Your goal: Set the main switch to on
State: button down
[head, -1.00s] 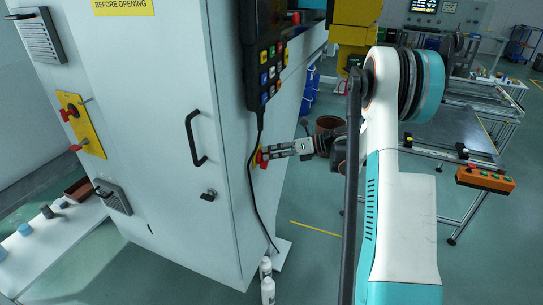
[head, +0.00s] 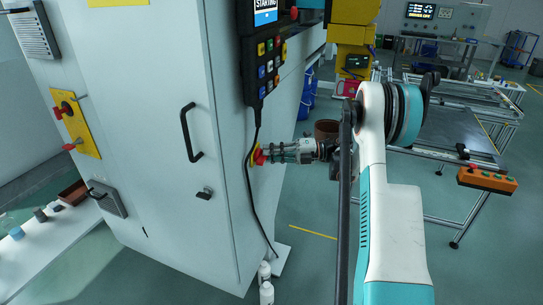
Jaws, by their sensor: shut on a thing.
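The main switch (head: 258,157) is a red knob on a yellow plate, on the right side face of the grey cabinet (head: 175,60). My gripper (head: 270,154) reaches it from the right, its fingers level and shut on the red knob. The fingers hide part of the knob, so I cannot read its position marks. A control pendant (head: 263,60) hangs above on the cabinet's corner, and its screen (head: 265,12) reads "STARTING".
A black cable (head: 250,200) hangs from the pendant close beside the switch. The cabinet front has a black handle (head: 190,133) and a yellow plate with red knobs (head: 76,125). An orange button box (head: 487,180) is at right.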

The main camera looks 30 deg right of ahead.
jog(key=shift+f+m+y, duration=0.2)
jog(key=shift+m+y, duration=0.1)
jog(key=shift+m, duration=0.3)
jog(key=c, duration=1.6)
grip_release()
jog(key=shift+w+a, duration=0.1)
jog(key=shift+o, duration=0.2)
jog(key=v, duration=1.2)
jog(key=shift+f, duration=0.1)
